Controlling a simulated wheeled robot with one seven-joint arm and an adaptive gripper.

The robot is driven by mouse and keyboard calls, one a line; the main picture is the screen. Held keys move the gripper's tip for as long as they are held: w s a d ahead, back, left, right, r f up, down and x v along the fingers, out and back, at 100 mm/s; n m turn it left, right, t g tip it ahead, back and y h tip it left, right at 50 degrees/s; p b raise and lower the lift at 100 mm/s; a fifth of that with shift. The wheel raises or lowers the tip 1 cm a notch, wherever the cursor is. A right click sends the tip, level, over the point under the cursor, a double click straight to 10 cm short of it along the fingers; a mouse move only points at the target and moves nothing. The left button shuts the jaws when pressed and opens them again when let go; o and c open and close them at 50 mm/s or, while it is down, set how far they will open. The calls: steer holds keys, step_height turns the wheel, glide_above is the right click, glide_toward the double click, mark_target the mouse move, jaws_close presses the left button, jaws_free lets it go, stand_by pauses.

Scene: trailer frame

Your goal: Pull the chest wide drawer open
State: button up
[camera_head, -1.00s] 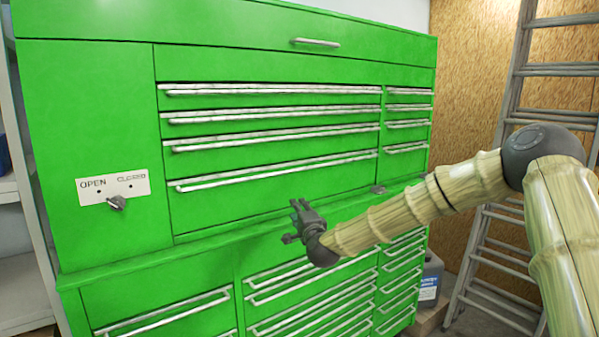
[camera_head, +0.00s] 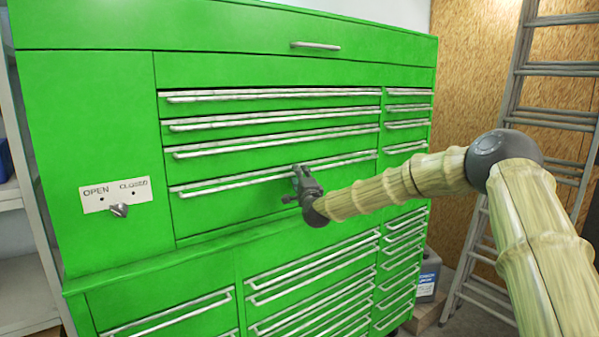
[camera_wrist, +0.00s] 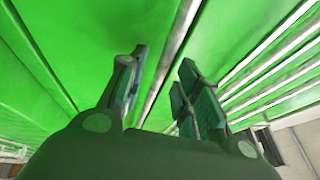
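The green tool chest (camera_head: 100,60) fills the middle of the head view. Its upper section has several wide drawers with pale bar handles, all looking closed. My gripper (camera_head: 299,183) is at the lowest upper wide drawer (camera_head: 235,208), in front of its handle (camera_head: 225,186). In the wrist view my gripper (camera_wrist: 162,62) is open. The pale handle bar (camera_wrist: 172,62) runs between its two fingers, with a gap on each side. Whether a finger touches the bar, I cannot tell. My gripper and forearm hide part of the handle and drawer front.
A lock plate marked OPEN and CLOSED (camera_head: 117,194) with a knob (camera_head: 119,210) is on the chest's left panel. More drawers (camera_head: 310,270) lie below the ledge. A ladder (camera_head: 510,150) and a bluish container (camera_head: 428,277) stand at the right.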

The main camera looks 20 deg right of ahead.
steer(key=shift+w+r, duration=0.1)
steer(key=shift+w, duration=0.5)
steer(key=shift+c, duration=0.5)
jaws_close()
